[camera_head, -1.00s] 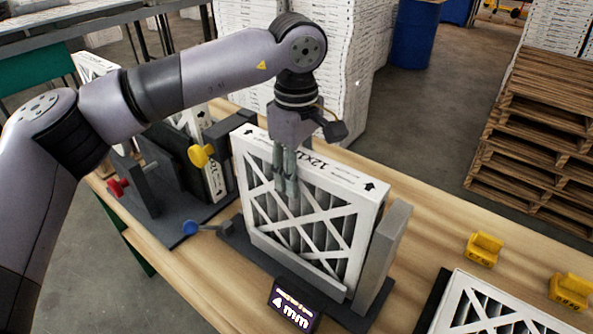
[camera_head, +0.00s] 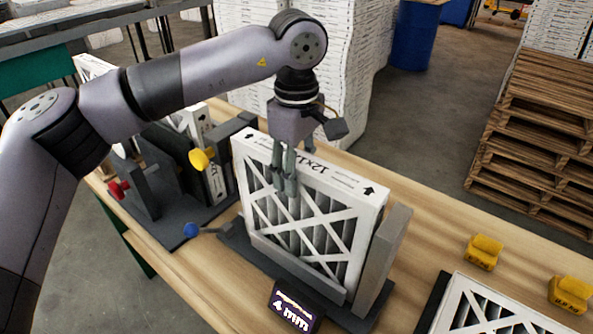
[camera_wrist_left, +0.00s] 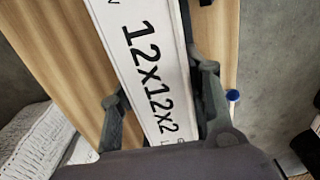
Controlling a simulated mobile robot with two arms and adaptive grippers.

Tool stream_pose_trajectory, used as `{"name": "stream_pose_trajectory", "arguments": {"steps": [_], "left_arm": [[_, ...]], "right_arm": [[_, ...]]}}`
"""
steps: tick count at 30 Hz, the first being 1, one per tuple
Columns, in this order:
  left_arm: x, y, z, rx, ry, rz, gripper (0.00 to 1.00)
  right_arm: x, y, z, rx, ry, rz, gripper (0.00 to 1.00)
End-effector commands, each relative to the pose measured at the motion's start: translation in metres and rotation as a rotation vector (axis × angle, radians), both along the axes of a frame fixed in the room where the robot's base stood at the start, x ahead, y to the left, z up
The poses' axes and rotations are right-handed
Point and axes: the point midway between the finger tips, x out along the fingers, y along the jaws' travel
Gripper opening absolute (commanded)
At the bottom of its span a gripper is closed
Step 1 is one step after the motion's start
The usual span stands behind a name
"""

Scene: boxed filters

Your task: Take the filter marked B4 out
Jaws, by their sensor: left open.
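A white-framed pleated filter (camera_head: 300,215) stands upright in a dark grey holder (camera_head: 372,260) on the table. Its top edge reads "12x12x2" in the left wrist view (camera_wrist_left: 150,75); I cannot read a B4 mark on it. My left gripper (camera_head: 285,180) is open at the filter's top edge, fingers pointing down. In the left wrist view its two fingers (camera_wrist_left: 165,100) lie on either side of the edge, with a gap visible on the left. My right gripper is not in view.
A purple display (camera_head: 293,308) reads "4 mm" before the holder. A fixture with red, yellow (camera_head: 201,159) and blue (camera_head: 191,230) knobs stands left. Another filter (camera_head: 490,305) lies front right, near yellow blocks (camera_head: 483,252). Wooden pallets (camera_head: 545,140) stand beyond the table.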

Motion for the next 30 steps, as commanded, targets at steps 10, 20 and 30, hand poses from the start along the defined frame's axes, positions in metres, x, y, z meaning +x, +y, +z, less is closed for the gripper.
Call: {"name": "stream_pose_trajectory", "arguments": {"steps": [10, 20, 30], "left_arm": [[0.000, 0.000, 0.024, 0.000, 0.000, 0.000, 0.44], [0.000, 0.000, 0.044, -0.001, 0.001, 0.000, 0.44], [0.000, 0.000, 0.058, 0.000, 0.000, -0.001, 0.44]], "right_arm": [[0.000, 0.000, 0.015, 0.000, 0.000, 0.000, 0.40], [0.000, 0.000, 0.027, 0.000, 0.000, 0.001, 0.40], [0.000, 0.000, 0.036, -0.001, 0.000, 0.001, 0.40]]}}
